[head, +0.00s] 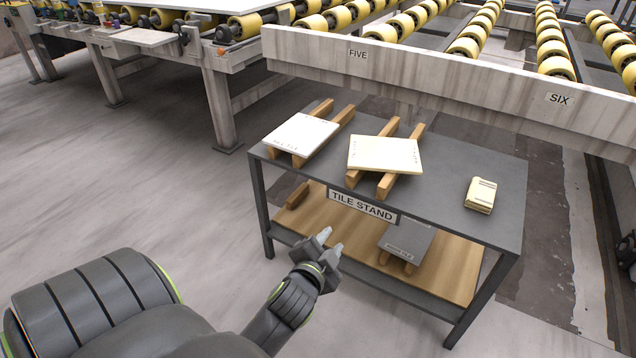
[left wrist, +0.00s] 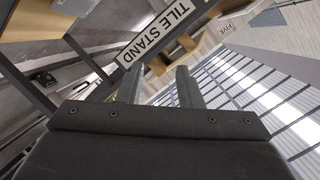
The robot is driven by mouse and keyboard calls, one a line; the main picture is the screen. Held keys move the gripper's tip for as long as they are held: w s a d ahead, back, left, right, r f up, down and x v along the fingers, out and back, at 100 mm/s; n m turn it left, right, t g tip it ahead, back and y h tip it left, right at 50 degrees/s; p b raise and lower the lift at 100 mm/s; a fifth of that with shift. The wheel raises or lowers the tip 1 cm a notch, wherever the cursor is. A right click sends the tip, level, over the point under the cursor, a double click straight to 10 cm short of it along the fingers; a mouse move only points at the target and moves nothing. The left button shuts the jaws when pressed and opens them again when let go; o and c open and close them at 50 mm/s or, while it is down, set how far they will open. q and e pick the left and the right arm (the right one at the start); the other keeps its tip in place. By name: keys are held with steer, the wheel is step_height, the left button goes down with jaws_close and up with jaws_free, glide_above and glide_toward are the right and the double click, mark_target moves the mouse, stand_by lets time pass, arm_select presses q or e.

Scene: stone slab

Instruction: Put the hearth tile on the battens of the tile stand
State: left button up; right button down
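The tile stand (head: 465,160) is a dark table with a lower wooden shelf. On its top, a white tile (head: 302,133) rests on one pair of wooden battens (head: 343,114), and a cream tile (head: 385,155) on another pair (head: 416,131). A grey tile (head: 407,240) lies on short wooden pieces on the lower shelf. Its lettering is too small to read surely, so I cannot tell which is the hearth tile. My left gripper (head: 331,241) is open and empty, in front of the stand below its sign; its fingers show apart in the left wrist view (left wrist: 158,86). My right gripper is out of view.
A small cream stack (head: 481,194) sits at the top's right end. The stand's sign (head: 362,206) hangs at the front edge. A beam marked FIVE and SIX (head: 460,78) and roller conveyors stand behind. Open floor lies to the left.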

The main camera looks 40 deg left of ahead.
arm_select(q)
steer(key=s+d+n+h, duration=0.2)
steer(key=s+n, duration=0.1)
steer(key=s, duration=0.2)
steer(key=s+d+r+n+g+h, duration=0.1)
steer(key=s+d+n+h, duration=0.1)
steer(key=s, duration=0.4)
steer(key=shift+d+r+n, duration=0.2)
steer(key=shift+d+n, duration=0.45)
steer(key=shift+n, duration=0.35)
steer(key=shift+f+g, duration=0.1)
steer(key=shift+g, duration=0.2)
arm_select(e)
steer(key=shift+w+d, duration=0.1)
